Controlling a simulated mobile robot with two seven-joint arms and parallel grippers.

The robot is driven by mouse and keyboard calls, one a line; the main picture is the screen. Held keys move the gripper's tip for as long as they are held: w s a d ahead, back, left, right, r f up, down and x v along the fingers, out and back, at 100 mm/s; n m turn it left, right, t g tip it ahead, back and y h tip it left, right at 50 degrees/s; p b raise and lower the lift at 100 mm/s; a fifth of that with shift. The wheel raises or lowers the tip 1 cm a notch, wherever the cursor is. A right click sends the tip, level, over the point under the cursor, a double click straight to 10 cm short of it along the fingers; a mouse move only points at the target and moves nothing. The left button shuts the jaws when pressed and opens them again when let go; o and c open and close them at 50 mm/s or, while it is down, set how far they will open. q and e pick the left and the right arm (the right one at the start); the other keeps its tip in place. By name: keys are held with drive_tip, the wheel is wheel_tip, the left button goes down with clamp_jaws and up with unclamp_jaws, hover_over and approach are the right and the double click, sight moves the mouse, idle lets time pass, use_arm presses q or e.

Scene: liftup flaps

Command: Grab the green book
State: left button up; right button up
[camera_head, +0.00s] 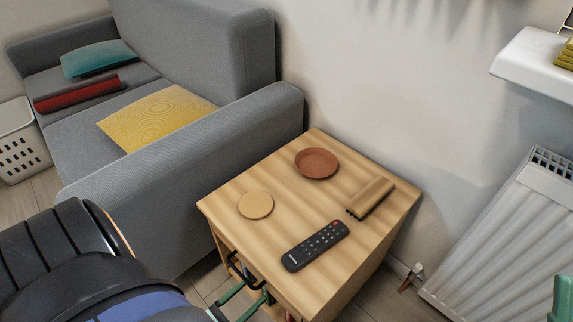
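No item that I can clearly identify as a green book shows in the head view. Narrow green edges (231,294) show low at the front of the wooden side table (235,207), below a dark handle-like piece (241,271); I cannot tell whether they belong to a book. Another green shape (563,300) is cut off at the lower right edge.
On the table are a black remote (316,246), a round tan coaster (256,205), a reddish-brown plate (317,163) and a tan case-like item (371,198). A grey sofa (190,147) stands left. A white radiator (510,240) and shelf (535,65) are right.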

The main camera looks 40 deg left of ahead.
use_arm(q)
drive_tip(key=w, duration=1)
drive_tip(key=shift+w+d, duration=0.15)
drive_tip(key=shift+w, duration=0.1)
drive_tip(key=shift+c, duration=0.3)
clamp_jaws()
idle(0.7)
